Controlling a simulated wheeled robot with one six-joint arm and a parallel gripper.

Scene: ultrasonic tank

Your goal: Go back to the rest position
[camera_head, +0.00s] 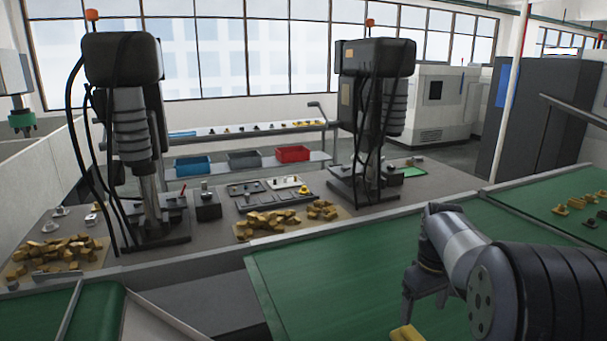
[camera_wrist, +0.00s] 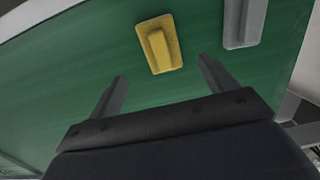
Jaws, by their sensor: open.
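My arm reaches in from the right in the head view, over a green work surface (camera_head: 330,265). My gripper (camera_wrist: 160,90) is open in the wrist view, with its two fingers apart and nothing between them. A yellow block-like part (camera_wrist: 159,44) lies on the green surface beyond the fingertips, apart from them. It shows at the bottom edge of the head view (camera_head: 407,333), partly cut off. The fingertips are not clear in the head view.
A grey part (camera_wrist: 244,22) lies right of the yellow part. Two tall machines (camera_head: 125,60) (camera_head: 378,58) stand on a bench behind, with piles of yellow pieces (camera_head: 270,222). More small parts (camera_head: 575,203) lie on the green surface at right. The green surface left of my arm is clear.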

